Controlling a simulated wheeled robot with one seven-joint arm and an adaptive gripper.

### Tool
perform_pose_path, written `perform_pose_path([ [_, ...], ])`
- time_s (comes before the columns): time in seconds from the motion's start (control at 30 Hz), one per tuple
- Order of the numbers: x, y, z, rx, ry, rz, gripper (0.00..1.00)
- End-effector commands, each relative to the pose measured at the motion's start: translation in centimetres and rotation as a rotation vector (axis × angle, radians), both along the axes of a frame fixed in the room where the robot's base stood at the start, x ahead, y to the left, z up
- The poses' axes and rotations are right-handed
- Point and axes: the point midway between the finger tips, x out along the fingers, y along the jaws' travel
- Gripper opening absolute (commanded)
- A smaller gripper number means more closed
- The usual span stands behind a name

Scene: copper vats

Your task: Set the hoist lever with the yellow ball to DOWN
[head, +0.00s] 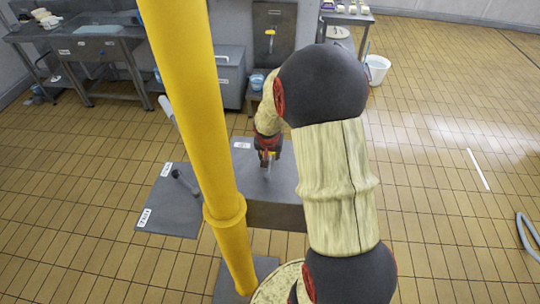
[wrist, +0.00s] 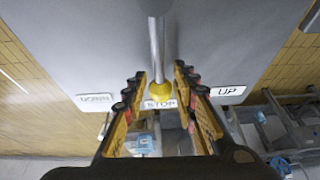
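The lever's yellow ball (wrist: 160,88) sits at the end of a metal shaft (wrist: 156,45) in the wrist view. It is in line with the STOP label (wrist: 160,104). The DOWN label (wrist: 95,101) is to its left and the UP label (wrist: 228,91) to its right, on a grey panel (wrist: 90,40). My gripper (wrist: 158,80) is open, its two fingers on either side of the ball with gaps showing. In the head view my gripper (head: 267,166) is low over a grey surface (head: 272,193); the ball is hard to make out there.
A grey plate (head: 180,212) with labels and a dark-tipped lever (head: 185,181) lies to the left. Further back are a steel sink table (head: 95,48), a grey cabinet (head: 231,80) and a white bucket (head: 377,68). The tiled floor on the right is mostly clear.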

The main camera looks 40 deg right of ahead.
Motion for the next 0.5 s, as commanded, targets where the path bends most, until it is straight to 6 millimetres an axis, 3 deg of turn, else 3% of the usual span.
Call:
perform_pose_path([
  [0.5, -0.02, 0.0, 0.01, 0.0, 0.0, 0.0, 0.0],
])
